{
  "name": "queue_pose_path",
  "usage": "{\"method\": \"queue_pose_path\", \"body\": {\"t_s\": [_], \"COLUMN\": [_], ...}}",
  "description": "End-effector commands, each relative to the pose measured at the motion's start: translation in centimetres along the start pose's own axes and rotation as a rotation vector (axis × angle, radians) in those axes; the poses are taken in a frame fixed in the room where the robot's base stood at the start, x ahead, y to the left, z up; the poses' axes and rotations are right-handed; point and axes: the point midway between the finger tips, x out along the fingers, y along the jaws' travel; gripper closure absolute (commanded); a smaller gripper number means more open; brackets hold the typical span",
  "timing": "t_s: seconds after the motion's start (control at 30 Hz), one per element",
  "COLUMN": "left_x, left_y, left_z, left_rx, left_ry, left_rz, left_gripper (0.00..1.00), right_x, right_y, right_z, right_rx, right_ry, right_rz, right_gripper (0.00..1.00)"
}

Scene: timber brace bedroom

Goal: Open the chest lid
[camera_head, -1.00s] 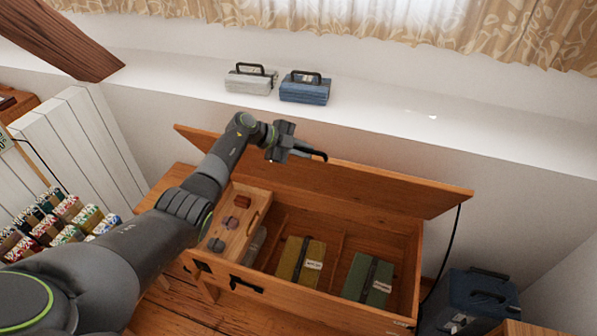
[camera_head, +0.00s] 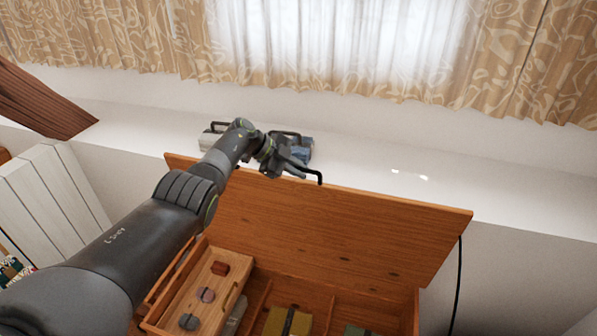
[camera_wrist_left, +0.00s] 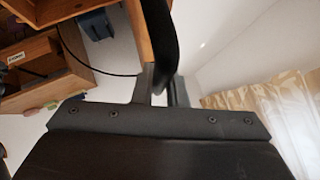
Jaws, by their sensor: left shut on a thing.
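The wooden chest lid (camera_head: 340,225) stands raised and steep behind the open chest (camera_head: 405,318), its inner face toward me. My left gripper (camera_head: 304,173) is at the lid's top edge, left of the middle. It is shut on the black lid handle (camera_head: 319,176), which curves out past the fingers. In the left wrist view the dark handle (camera_wrist_left: 161,35) runs between the fingertips (camera_wrist_left: 161,92). My right gripper is out of view.
Inside the chest are a wooden tray (camera_head: 186,300) with small pieces, an olive box (camera_head: 288,321) and a green one partly cut off. A white ledge (camera_head: 440,185) behind holds a grey case (camera_head: 211,137) and a blue case (camera_head: 305,152). A black cord (camera_head: 458,280) hangs at right.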

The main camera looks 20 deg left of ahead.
Motion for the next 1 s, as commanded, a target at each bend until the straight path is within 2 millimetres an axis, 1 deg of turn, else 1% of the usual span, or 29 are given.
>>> {"method": "queue_pose_path", "body": {"t_s": [0.6, 0.63, 0.77, 0.8, 1.0], "left_x": [0.03, 0.03, 0.03, 0.03, 0.03], "left_y": [0.05, 0.04, 0.04, 0.04, 0.05], "left_z": [0.02, 0.02, 0.01, 0.01, 0.01], "left_rx": [0.0, 0.0, 0.0, 0.0, -0.001], "left_ry": [0.0, 0.0, 0.0, 0.0, 0.0], "left_rz": [0.001, 0.001, 0.001, 0.001, 0.002], "left_gripper": [1.0, 0.85, 0.68, 0.66, 0.66], "right_x": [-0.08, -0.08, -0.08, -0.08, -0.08], "right_y": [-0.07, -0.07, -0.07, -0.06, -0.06], "right_z": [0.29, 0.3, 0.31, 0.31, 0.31], "right_rx": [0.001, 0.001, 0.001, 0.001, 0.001], "right_ry": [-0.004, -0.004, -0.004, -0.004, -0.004], "right_rz": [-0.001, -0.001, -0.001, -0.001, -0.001], "right_gripper": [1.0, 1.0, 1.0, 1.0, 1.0]}}
